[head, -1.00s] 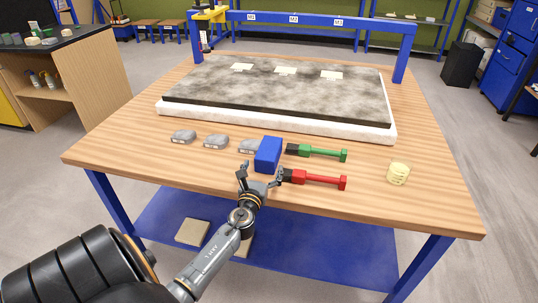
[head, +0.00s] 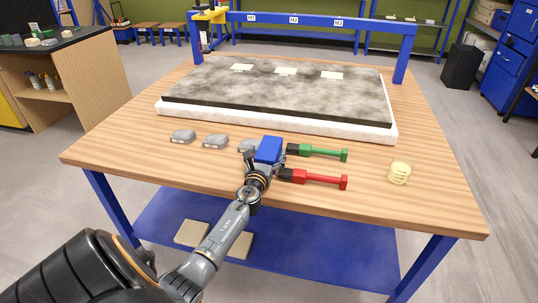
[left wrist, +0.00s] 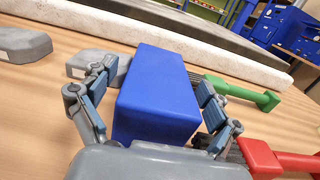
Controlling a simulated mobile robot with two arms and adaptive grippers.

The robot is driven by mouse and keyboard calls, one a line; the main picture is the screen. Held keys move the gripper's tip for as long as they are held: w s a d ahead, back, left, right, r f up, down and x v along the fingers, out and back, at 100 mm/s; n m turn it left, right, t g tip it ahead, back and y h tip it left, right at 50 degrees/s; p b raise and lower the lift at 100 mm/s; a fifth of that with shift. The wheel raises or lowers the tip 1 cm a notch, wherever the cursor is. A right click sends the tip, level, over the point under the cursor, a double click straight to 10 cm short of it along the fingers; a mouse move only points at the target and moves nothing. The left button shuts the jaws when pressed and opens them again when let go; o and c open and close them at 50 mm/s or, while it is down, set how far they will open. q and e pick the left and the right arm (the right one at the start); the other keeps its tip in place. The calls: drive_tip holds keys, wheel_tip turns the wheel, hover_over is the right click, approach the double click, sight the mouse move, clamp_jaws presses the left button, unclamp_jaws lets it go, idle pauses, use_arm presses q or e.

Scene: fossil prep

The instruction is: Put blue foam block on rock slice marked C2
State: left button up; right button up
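The blue foam block (head: 269,149) stands on the wooden table near its front edge; it fills the middle of the left wrist view (left wrist: 160,95). My left gripper (head: 258,165) has its fingers on either side of the block, with a gap seen at the left finger in the wrist view (left wrist: 152,104). Three small grey rock pieces with labels lie in a row to the left: one at far left (head: 183,136), one in the middle (head: 215,141), and one (head: 245,146) partly hidden by the block and gripper. Their markings are too small to read. My right gripper is out of view.
A green-handled tool (head: 322,153) and a red-handled tool (head: 319,179) lie close right of the block. A yellowish coil-like object (head: 399,173) stands farther right. Behind is a large grey slab (head: 270,95) on a white base, under a blue frame (head: 300,19) marked M1, M2, M3.

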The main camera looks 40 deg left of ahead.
use_arm(q)
drive_tip(key=c, duration=0.9)
drive_tip(key=shift+r+p, duration=0.4)
drive_tip(key=shift+r, duration=0.1)
drive_tip(key=r+p, duration=0.3)
drive_tip(key=shift+s+r, duration=0.2)
drive_tip(key=shift+s, duration=0.15)
drive_tip(key=s+r+p, duration=0.1)
drive_tip(key=s+r, duration=0.1)
drive_tip(key=s+r+p, duration=0.1)
drive_tip(key=r+p, duration=0.1)
drive_tip(key=shift+s+d+r+p, duration=0.2)
drive_tip(key=shift+s+r+p, duration=0.1)
drive_tip(key=shift+s, duration=0.1)
drive_tip(key=s+r, duration=0.1)
drive_tip(key=s, duration=0.2)
drive_tip(key=s+r, duration=0.1)
drive_tip(key=s, duration=0.2)
drive_tip(key=s+d+r+p, duration=0.1)
drive_tip(key=s+r, duration=0.1)
drive_tip(key=s, duration=0.1)
drive_tip(key=shift+s, duration=0.25)
drive_tip(key=shift+d, duration=0.1)
